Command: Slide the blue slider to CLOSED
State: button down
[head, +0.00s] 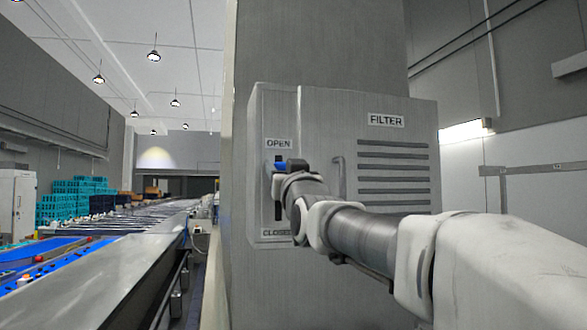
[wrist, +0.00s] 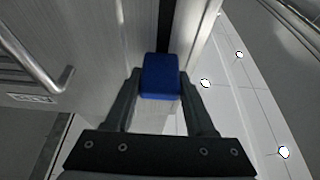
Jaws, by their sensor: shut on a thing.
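The blue slider (head: 280,164) sits near the top of its dark vertical slot (head: 278,208) on the grey filter box, just below the OPEN label (head: 279,143). The CLOSED label (head: 276,233) is at the slot's bottom end, partly covered by my arm. My gripper (head: 283,166) is at the slider in the head view. In the wrist view the blue slider (wrist: 160,76) lies between the two fingers of my gripper (wrist: 160,90), which are shut on it.
The box (head: 345,110) has a FILTER label, a vertical handle (head: 338,176) and several vent slits to the right of the slot. The handle also shows in the wrist view (wrist: 45,70). A conveyor line (head: 110,255) with teal crates (head: 75,195) behind it runs along the left.

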notch_tip(320, 180, down, 9)
jog(key=b, duration=0.9)
jog(key=shift+f, duration=0.25)
jog(key=shift+w+f, duration=0.1)
jog(key=c, duration=0.5)
grip_release()
jog(key=b+v, duration=0.4)
jog(key=v, duration=1.3)
jog(key=shift+s, duration=0.3)
